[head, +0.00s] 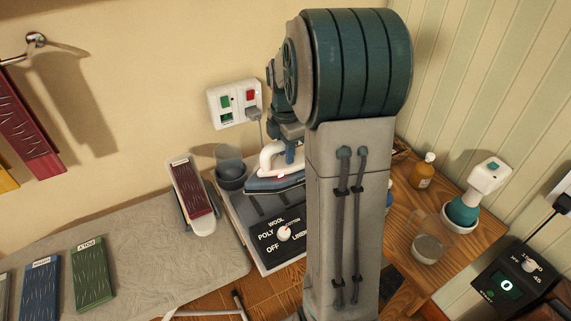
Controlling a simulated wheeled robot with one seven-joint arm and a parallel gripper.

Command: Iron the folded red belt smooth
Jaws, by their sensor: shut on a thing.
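A dark red folded piece with pale crease marks, which looks like the red belt (193,190), lies on a narrow white pressing board (203,225). The iron (275,184) has a white handle and a blue body. It is right of the board, over the back of a unit with a fabric dial (285,233) marked OFF, POLY, WOOL, COTTON and LINEN. My gripper (289,153) is at the iron's handle, shut on it. My arm hides the fingers in part and the iron's right end. I cannot tell whether the iron touches the unit.
A grey padded mat (150,255) holds green and blue labelled strips at left. Another red strip (25,130) hangs on the left wall. A dark cup (231,174) stands between board and iron.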

